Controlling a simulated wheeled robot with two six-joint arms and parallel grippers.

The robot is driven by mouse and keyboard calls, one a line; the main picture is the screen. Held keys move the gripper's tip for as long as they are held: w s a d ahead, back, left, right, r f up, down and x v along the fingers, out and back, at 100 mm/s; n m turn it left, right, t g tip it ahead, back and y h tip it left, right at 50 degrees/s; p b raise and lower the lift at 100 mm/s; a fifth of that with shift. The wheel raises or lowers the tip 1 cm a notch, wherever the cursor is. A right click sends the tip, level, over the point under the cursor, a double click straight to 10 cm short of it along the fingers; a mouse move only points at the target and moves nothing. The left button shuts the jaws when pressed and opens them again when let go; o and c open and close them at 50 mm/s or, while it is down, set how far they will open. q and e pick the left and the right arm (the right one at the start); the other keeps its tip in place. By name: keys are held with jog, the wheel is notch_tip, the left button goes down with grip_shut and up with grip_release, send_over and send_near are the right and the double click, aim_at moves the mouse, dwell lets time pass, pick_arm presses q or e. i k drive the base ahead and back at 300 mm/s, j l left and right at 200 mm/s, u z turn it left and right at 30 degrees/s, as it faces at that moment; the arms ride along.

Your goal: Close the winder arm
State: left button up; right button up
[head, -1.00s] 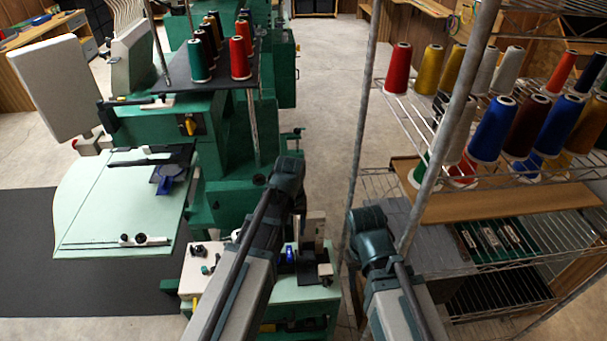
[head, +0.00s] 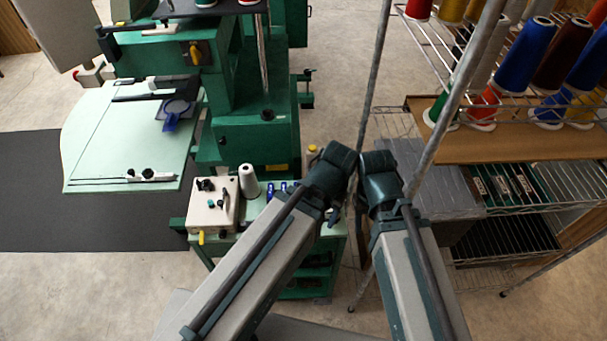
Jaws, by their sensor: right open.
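A green cart (head: 318,258) stands at the middle. On its top are a pale box (head: 212,207) with dark knobs and a yellow lever (head: 201,238), a white thread cone (head: 248,181) and small blue parts (head: 271,191). A dark fitting (head: 334,216) at the cart's right end is mostly hidden behind my left arm. I cannot tell which of these is the winder or how its arm stands. My right gripper (head: 380,186) is open, right of the cart top; its fingers are hard to make out. My left arm crosses over the cart; its gripper's fingers do not show.
A green machine (head: 240,135) with a pale table (head: 125,145) stands behind and left. A wire rack (head: 540,190) with thread cones is close on the right, its slanted pole (head: 455,110) near my right arm. Bare floor (head: 335,90) lies between.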

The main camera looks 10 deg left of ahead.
aim_at(220, 203)
jog(key=u, duration=1.3)
